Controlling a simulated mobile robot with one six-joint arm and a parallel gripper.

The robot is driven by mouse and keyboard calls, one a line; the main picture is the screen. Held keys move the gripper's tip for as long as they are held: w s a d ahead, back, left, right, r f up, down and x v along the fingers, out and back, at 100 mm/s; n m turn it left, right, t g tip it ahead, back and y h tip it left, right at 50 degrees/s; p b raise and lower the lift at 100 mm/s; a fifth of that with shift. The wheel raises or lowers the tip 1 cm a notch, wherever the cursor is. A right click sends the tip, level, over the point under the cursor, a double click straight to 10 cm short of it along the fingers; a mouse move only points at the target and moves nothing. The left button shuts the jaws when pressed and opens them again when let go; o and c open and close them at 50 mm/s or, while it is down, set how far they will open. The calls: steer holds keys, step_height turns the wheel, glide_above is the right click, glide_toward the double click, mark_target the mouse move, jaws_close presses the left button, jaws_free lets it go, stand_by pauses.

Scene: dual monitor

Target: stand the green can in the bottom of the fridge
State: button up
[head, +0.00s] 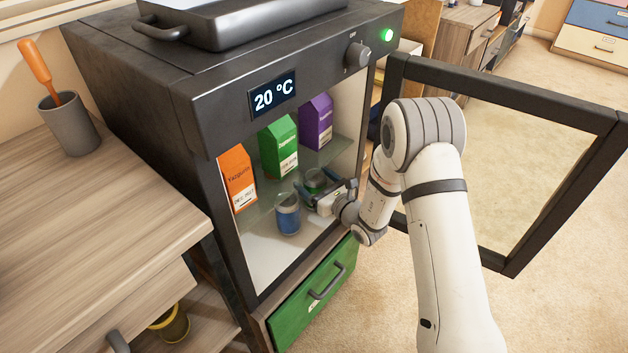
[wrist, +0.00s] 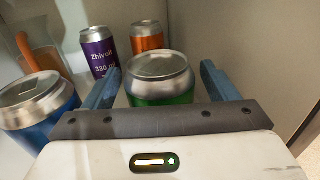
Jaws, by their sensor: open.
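The green can (head: 314,181) is inside the open fridge (head: 222,118), below the glass shelf and close to the fridge floor (head: 268,252). In the wrist view the green can (wrist: 160,92) looks upright, silver lid up, between the two blue-grey fingers of my gripper (wrist: 161,68). The gripper is open, with a finger on each side of the can; I cannot tell whether either touches it. The can's base is hidden, so its contact with the floor does not show. My gripper (head: 316,190) reaches in through the front opening.
A blue can (head: 288,215) stands just left of the gripper. A purple can (wrist: 99,52) and an orange can (wrist: 146,37) are behind. Orange, green and purple cartons (head: 279,146) stand on the shelf above. The open fridge door (head: 500,85) is right of my arm.

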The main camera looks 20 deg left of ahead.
steer(key=shift+r, duration=0.15)
steer(key=shift+s+d, duration=0.15)
steer(key=shift+d, duration=0.15)
steer(key=p+v, duration=0.3)
steer(key=v, duration=0.8)
steer(key=s+d+r+n+g, duration=0.1)
steer(key=s+r+n+g, duration=1.2)
steer(key=s+n, duration=0.1)
steer(key=s+d+r+n+t+h, duration=0.1)
steer(key=s+d+n+h, duration=0.1)
steer(key=d+h, duration=0.3)
steer(key=s+d+r+n+t+h, duration=0.1)
steer(key=d+n+h, duration=0.4)
steer(key=d, duration=0.6)
steer(key=s+d+r+n+t+h, duration=0.2)
steer(key=s+d+n+h, duration=0.1)
steer(key=d, duration=0.5)
steer(key=shift+s+d+r+n+h, duration=0.25)
steer(key=shift+s+r+n+h, duration=0.2)
steer(key=shift+h, duration=0.55)
